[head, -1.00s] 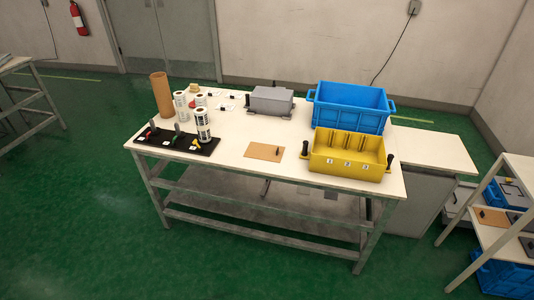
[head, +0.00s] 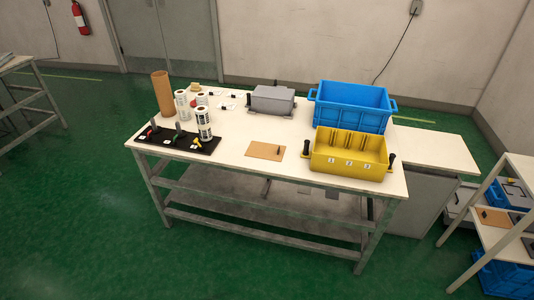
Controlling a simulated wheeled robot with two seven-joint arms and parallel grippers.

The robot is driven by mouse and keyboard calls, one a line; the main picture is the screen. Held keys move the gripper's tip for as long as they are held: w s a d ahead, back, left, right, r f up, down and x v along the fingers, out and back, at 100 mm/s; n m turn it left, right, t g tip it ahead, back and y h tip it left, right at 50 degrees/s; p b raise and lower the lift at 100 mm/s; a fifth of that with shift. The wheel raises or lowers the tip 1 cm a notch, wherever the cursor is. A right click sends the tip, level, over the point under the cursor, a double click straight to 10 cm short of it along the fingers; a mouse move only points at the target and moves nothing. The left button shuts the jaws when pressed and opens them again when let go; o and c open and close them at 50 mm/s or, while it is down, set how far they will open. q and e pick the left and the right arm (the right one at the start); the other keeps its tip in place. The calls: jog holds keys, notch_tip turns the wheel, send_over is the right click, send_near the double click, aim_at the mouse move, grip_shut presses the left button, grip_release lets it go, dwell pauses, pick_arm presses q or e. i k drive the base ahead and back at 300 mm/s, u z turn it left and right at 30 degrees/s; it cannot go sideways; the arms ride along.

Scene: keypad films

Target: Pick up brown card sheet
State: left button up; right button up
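The brown card sheet (head: 262,152) lies flat on the white table, near its front edge and just left of the yellow bin. Neither of my grippers shows in the head view.
The table (head: 225,165) also holds a yellow bin (head: 345,165), a blue crate (head: 352,105), a grey box (head: 270,99), a black tool tray (head: 178,139), label rolls (head: 204,124) and a brown tube (head: 163,94). A shelf rack (head: 487,238) stands right. Green floor in front is clear.

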aim_at(267, 151)
jog(key=u, duration=1.8)
jog(key=i, duration=2)
jog(key=z, duration=1.7)
